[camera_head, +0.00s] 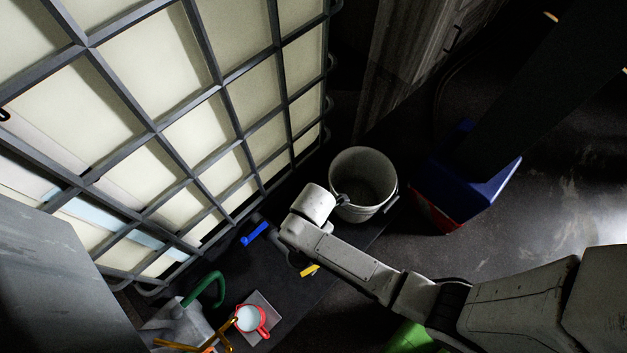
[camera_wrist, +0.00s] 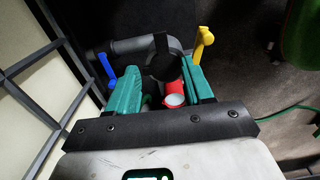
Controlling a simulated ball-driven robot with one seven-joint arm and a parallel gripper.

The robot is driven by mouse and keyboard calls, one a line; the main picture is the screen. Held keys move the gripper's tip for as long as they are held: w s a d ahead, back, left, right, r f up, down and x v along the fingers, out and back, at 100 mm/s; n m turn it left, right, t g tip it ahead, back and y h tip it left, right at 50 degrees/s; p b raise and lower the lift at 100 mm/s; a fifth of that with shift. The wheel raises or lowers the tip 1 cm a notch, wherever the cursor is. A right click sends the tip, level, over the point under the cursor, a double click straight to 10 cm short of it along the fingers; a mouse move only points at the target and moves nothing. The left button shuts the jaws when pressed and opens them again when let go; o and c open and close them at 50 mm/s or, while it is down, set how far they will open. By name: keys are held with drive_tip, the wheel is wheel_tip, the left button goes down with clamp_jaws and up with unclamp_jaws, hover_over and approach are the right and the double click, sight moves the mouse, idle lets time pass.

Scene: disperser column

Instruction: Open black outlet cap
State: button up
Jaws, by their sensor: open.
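The black outlet cap (camera_wrist: 165,66) is a dark round disc at the end of a grey outlet pipe (camera_wrist: 131,48) in the wrist view. My gripper (camera_wrist: 161,84) has teal fingers spread apart, one to each side of the cap in the picture. I cannot tell whether either finger touches it. In the head view, my arm covers the outlet area, and my gripper and the cap cannot be made out. A blue handle (camera_wrist: 107,66) is left of the cap, and a yellow handle (camera_wrist: 203,42) is at its upper right. They also show in the head view, blue (camera_head: 254,233) and yellow (camera_head: 309,270).
A caged pale tank (camera_head: 188,135) fills the left. A red jug (camera_head: 265,331) with a pale inside stands at the bottom, near a green hose (camera_head: 208,287). A white bucket (camera_head: 362,195) and a blue bin (camera_head: 450,184) stand behind my arm.

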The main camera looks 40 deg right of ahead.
wheel_tip(320, 180, down, 11)
drive_tip(key=b, duration=0.3)
drive_tip(key=shift+r, duration=0.1)
drive_tip(key=shift+c, duration=0.5)
clamp_jaws()
